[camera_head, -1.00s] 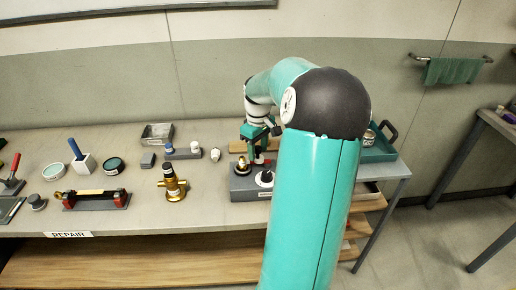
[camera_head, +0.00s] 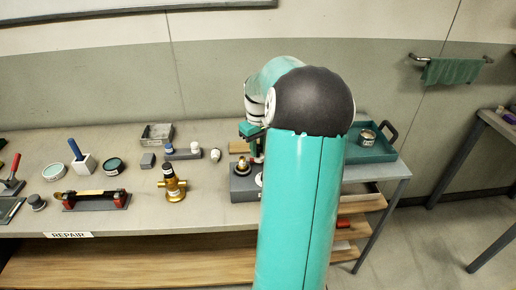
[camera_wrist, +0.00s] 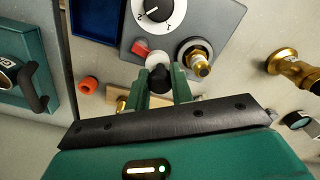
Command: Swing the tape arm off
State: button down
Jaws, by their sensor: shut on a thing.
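In the wrist view my gripper (camera_wrist: 162,88) has its green fingers closed on a dark rounded knob (camera_wrist: 158,75), probably the end of the tape arm. A white cylindrical part sits just beyond the knob; the rest of that arm is hard to make out. The grey box (camera_wrist: 222,25) beside it carries a black and white dial (camera_wrist: 158,10), a red button (camera_wrist: 140,47) and a brass fitting (camera_wrist: 198,60). In the head view the grey box (camera_head: 240,190) stands on the bench, partly hidden behind my arm, and my fingertips are hidden.
A green tray (camera_head: 372,152) with a jar and black handle lies right of the box. A brass valve (camera_head: 172,185) stands to its left. An orange ring (camera_wrist: 88,85) lies between tray and box. A red-ended rack (camera_head: 97,202) and several pots fill the bench's left.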

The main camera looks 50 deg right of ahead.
jog(key=m, duration=0.2)
jog(key=d+m, duration=0.1)
jog(key=shift+w+m, duration=0.25)
jog(key=shift+m, duration=0.05)
jog(key=shift+d+m, duration=0.25)
jog(key=shift+m, duration=0.65)
jog(key=shift+d+m, duration=0.25)
jog(key=shift+m, duration=0.65)
jog(key=c, duration=1.2)
grip_release()
notch_tip(320, 180, up, 14)
